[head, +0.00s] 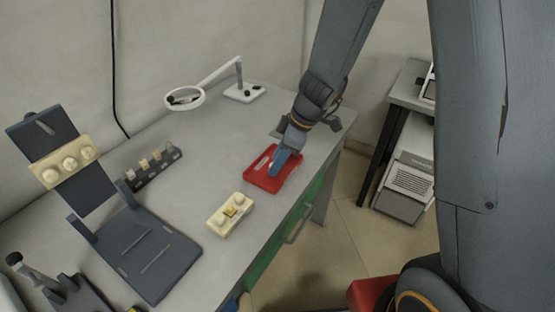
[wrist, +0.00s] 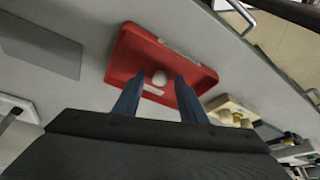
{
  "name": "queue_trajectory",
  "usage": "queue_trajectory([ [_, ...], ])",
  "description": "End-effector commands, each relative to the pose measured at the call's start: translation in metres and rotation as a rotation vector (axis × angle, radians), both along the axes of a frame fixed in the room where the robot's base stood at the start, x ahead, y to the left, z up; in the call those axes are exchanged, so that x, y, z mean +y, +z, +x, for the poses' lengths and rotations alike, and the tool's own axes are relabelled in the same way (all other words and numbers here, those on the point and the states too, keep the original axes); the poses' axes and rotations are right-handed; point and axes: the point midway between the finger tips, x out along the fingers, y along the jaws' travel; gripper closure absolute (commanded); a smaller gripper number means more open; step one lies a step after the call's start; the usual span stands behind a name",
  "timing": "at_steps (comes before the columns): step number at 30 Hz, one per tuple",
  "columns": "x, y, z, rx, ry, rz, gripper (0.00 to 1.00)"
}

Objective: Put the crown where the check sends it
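A small rounded white piece (wrist: 159,78), which looks like the crown, lies in the red tray (wrist: 205,77). The red tray also shows in the head view (head: 257,180), where my gripper (head: 280,164) points down over it and hides much of its middle. In the wrist view my gripper (wrist: 160,80) has its two blue fingers apart, one on each side of the white piece, with gaps to both. I cannot tell how far the fingertips are above the tray floor.
A cream block (head: 221,221) with a yellow piece on it stands left of the tray. Further left are a dark rack (head: 150,178) with small pieces and a dark stand (head: 150,262) bearing a cream plate with three domes (head: 70,163). A magnifier lamp (head: 243,92) stands behind.

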Motion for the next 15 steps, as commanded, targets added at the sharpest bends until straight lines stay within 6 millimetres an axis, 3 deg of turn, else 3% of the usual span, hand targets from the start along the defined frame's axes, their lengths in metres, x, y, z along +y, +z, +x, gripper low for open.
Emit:
queue_trajectory([
  [5,-0.005,0.015,0.000,-0.005,-0.001,0.001,0.62],
  [15,-0.029,0.074,-0.007,-0.005,-0.002,0.000,0.62],
])
